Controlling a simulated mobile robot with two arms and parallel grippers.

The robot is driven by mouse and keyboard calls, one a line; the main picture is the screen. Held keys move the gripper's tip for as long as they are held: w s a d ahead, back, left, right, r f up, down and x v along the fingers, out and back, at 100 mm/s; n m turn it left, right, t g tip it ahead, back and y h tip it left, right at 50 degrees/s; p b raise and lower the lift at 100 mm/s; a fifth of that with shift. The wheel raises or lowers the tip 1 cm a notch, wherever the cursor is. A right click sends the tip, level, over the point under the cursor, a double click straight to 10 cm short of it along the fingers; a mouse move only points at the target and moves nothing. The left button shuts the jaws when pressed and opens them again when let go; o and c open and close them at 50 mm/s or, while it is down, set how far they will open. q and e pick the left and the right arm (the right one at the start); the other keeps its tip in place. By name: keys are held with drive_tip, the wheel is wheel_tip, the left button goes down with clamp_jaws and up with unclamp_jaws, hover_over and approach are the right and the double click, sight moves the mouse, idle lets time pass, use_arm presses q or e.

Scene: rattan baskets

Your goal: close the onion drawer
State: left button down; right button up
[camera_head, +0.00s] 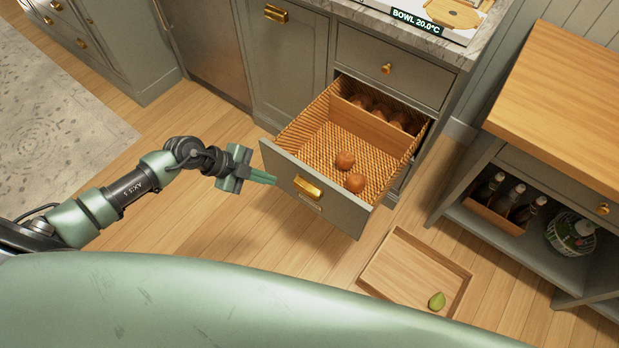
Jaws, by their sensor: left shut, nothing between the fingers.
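The onion drawer (325,205) is pulled out from the grey cabinet. It has a grey front with a brass handle (307,187) and a rattan basket inside. Two brown onions (345,160) lie loose on the basket floor, and several more sit behind a wooden divider at the back. My left gripper (274,179) is shut and empty, just left of the handle and close to the drawer front. I cannot tell whether its fingertips touch the front. My right gripper is not in view.
A shallow wooden tray (398,271) with a green pear (436,301) lies on the floor right of the drawer. A wooden-topped cart (560,90) with bottles stands at the right. A patterned rug (60,120) is at the left. The floor left of the drawer is clear.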

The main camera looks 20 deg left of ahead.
use_arm(q)
drive_tip(key=b, duration=0.1)
approach(307, 181)
wheel_tip(307, 181, down, 3)
drive_tip(key=s+d, duration=0.2)
drive_tip(key=w, duration=0.2)
drive_tip(key=w+d, duration=0.1)
drive_tip(key=shift+f+m+g+y, duration=0.3)
drive_tip(key=shift+f+m+y, duration=0.1)
drive_tip(key=shift+w+d, duration=0.15)
drive_tip(key=shift+w, duration=0.25)
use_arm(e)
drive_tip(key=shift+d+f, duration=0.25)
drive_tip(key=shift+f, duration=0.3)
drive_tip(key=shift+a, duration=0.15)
use_arm(q)
drive_tip(key=shift+w, duration=0.1)
